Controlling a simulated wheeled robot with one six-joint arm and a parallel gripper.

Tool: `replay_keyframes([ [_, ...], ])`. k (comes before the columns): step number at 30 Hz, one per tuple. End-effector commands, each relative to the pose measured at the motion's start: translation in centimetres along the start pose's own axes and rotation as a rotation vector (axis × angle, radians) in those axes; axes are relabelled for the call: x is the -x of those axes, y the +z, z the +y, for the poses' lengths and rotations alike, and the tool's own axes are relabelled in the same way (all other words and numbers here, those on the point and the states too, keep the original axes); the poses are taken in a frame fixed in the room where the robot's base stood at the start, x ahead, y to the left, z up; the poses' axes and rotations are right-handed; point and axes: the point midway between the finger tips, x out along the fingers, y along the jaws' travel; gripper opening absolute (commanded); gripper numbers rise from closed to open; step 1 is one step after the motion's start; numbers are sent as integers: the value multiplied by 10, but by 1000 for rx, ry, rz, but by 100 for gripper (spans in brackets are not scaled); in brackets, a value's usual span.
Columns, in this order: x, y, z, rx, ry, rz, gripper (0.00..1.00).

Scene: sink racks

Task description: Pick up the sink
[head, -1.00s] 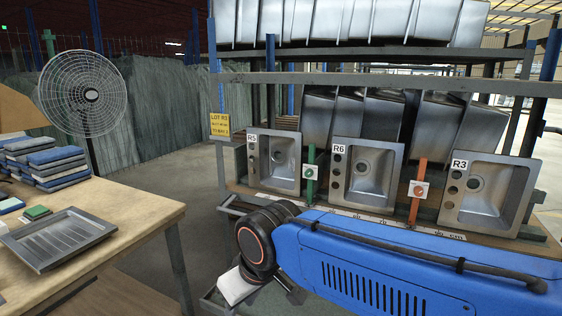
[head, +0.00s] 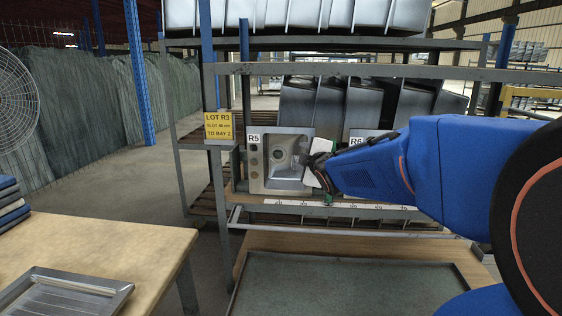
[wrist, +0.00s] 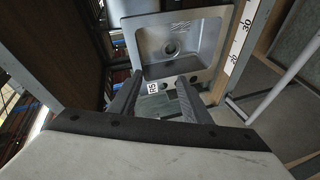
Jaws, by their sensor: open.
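A steel sink labelled R5 (head: 290,148) stands tilted on the rack's lower shelf in the head view. It also shows in the wrist view (wrist: 150,42), with its basin and drain beyond my fingers. My gripper (head: 318,165) is at the right edge of R5 in the head view. In the wrist view my gripper (wrist: 164,80) is open, its two dark fingers apart over the labelled end of R5. Contact cannot be told. Sink R6 (head: 366,134) is mostly hidden behind my arm. No R3 sink shows now. A yellow sign (head: 218,126) reads LOT R3, TO BAY 2.
A ruler strip (head: 290,203) runs along the shelf front. A beam (head: 400,70) crosses above the sinks, with more steel sinks (head: 300,15) on top. A wooden table (head: 110,245) with a metal tray (head: 65,295) stands at the left. Floor is free between table and rack.

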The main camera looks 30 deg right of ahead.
Motion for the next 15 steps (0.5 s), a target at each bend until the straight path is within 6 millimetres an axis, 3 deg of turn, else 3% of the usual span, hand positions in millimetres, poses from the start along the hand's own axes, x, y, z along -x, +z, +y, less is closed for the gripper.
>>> replay_keyframes([
  [3, -24, 5, 23, 143, 84, 56, 44],
  [6, -36, 5, 36, 231, 139, 94, 44],
  [15, -58, 2, 49, 309, 187, 130, 44],
])
